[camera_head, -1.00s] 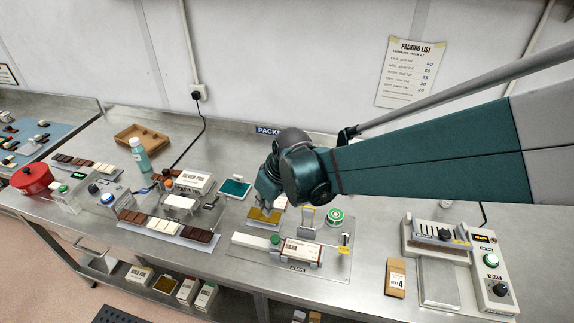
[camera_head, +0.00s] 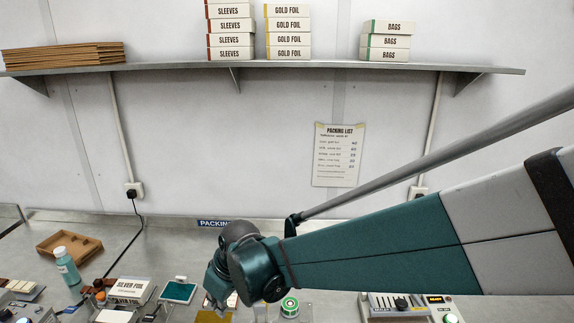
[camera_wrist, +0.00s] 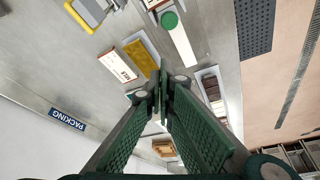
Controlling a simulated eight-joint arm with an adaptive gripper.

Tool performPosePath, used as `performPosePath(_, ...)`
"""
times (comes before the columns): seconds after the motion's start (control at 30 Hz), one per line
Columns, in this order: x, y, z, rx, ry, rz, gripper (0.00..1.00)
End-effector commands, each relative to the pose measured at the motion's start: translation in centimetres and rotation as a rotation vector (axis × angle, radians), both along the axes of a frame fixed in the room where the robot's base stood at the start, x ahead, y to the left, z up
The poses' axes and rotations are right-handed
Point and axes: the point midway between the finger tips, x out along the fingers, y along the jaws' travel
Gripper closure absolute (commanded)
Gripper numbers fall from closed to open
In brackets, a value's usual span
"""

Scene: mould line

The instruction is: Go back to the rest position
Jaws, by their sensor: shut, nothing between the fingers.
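My gripper (camera_wrist: 161,88) is shut and empty in the wrist view, its two green fingers meeting at the tips. It hangs above the steel bench. In the head view my arm reaches in from the right, and its wrist hides part of the bench; the fingertips there are hard to make out. Below the fingers in the wrist view lie a gold-yellow pad (camera_wrist: 138,55) on a pale tray and a white box with red print (camera_wrist: 118,66). I cannot tell the exact height of the fingers above them.
A wall shelf (camera_head: 300,69) carries boxes and flat cardboard.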

Motion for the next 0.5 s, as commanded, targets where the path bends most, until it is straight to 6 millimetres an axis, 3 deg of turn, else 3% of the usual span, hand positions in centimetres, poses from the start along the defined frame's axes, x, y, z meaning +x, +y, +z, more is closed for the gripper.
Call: performPosePath(0.5, 0.3, -11.4, 3.6, 0.027, -0.043, -0.244, 1.0)
